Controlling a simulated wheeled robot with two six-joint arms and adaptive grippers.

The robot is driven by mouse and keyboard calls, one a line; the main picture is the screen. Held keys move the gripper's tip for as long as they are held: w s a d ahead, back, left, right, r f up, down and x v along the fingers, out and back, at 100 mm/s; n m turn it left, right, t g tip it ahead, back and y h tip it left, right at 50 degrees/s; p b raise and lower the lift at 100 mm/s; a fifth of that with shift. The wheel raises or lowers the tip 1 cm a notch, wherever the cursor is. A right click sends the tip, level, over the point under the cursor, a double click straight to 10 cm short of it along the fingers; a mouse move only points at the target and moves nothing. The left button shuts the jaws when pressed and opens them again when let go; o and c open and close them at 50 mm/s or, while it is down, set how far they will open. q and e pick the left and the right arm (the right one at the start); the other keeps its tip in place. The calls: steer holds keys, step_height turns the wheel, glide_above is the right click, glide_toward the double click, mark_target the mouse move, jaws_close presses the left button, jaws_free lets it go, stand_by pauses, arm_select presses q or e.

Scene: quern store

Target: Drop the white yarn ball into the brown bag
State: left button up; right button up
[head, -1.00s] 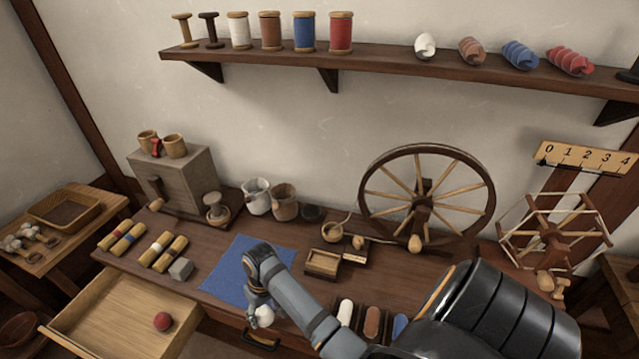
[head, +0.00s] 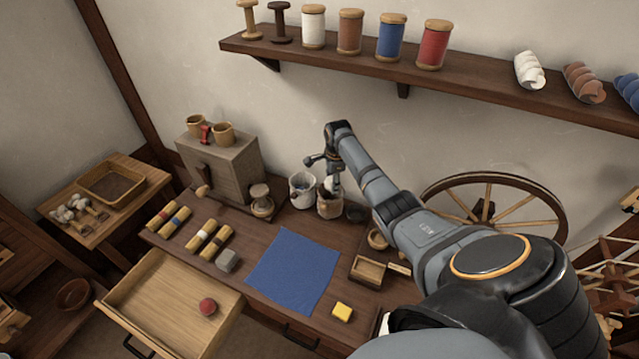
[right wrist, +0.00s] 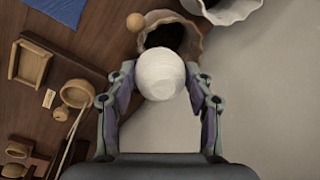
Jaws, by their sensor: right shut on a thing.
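The brown bag (head: 330,208) stands open on the workbench near the wall, right of a white bag (head: 303,190). My right gripper (head: 333,184) is just above the brown bag. In the right wrist view, my right gripper (right wrist: 160,90) is shut on the white yarn ball (right wrist: 159,74), with a finger on each side. Behind the ball is the brown bag's dark mouth and wavy rim (right wrist: 193,42); the ball hides part of the opening. The ball appears above the bag; the exact gap cannot be told. My left gripper is not in view.
A grey mill box (head: 218,160) stands left of the bags. A blue cloth (head: 293,270), a yellow block (head: 342,312) and a small wooden tray (head: 368,271) lie in front. An open drawer (head: 160,310) holds a red ball (head: 208,307). A spool shelf (head: 400,77) is above.

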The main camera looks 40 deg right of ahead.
steer(key=shift+w+d+r+m, duration=0.3)
steer(key=shift+d+r+m, duration=0.3)
steer(key=shift+d, duration=0.2)
steer(key=shift+d+r, duration=0.2)
steer(key=shift+d, duration=0.05)
steer(key=shift+m, duration=0.3)
steer(key=shift+s+f, duration=0.1)
steer(key=shift+f, duration=0.05)
step_height(320, 180, down, 6)
steer(key=b, duration=0.7)
steer(key=shift+b, duration=0.3)
steer(key=shift+r, duration=0.2)
steer(key=o, duration=1.2)
